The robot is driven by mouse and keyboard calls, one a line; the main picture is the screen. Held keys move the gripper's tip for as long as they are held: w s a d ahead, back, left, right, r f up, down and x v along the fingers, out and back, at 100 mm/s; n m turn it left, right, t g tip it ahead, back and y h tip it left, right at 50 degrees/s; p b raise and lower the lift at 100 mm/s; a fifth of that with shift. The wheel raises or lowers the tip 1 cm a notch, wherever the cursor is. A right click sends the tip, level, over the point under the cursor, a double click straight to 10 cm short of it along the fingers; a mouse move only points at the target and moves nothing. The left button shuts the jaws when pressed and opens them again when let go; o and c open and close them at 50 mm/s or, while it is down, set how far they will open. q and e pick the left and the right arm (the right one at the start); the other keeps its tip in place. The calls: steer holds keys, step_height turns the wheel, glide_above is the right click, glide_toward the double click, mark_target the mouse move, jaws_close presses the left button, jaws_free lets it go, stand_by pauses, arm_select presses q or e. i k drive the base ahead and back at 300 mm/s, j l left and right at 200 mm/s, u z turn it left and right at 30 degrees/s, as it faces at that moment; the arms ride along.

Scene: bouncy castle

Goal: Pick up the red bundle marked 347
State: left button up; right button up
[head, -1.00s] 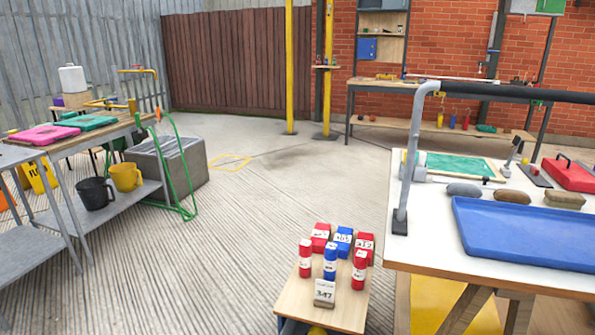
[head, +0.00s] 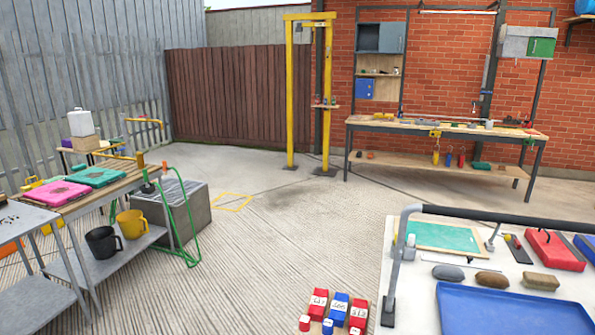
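Two red bundles with white number labels stand at the bottom edge of the head view: a left one (head: 318,302) and a right one (head: 358,313). A blue bundle (head: 338,306) stands between them. The labels are too small to read surely; the left red one may read 347 and the right one 312. In front are the tops of a red cylinder (head: 305,322), a blue cylinder (head: 328,327) and another red cylinder, cut off by the frame. Neither of my grippers is in view.
A white-topped table (head: 412,292) with a blue tray (head: 510,312), a grey rail (head: 392,285) and several stones stands close on the right. A metal table and a bench with mugs are at left. The concrete floor between is open.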

mark_target(318, 303)
steer(key=k+j+z, duration=0.1)
steer(key=k+j, duration=0.2)
steer(key=j+u, duration=0.2)
steer(key=j, duration=0.15)
steer(key=i+j+u, duration=0.4)
steer(key=j, duration=0.25)
steer(key=j+u, duration=0.2)
steer(key=i+j+u, duration=0.1)
steer(key=i+j, duration=0.75)
steer(key=i+l+z, duration=0.1)
steer(key=i+z, duration=0.7)
steer(key=i+j+z, duration=0.25)
steer(key=i+z, duration=0.2)
steer(key=i+l+z, duration=0.2)
steer(key=i+z, duration=0.25)
steer(key=i, duration=0.2)
steer(key=i+z, duration=0.45)
steer(key=i, duration=0.25)
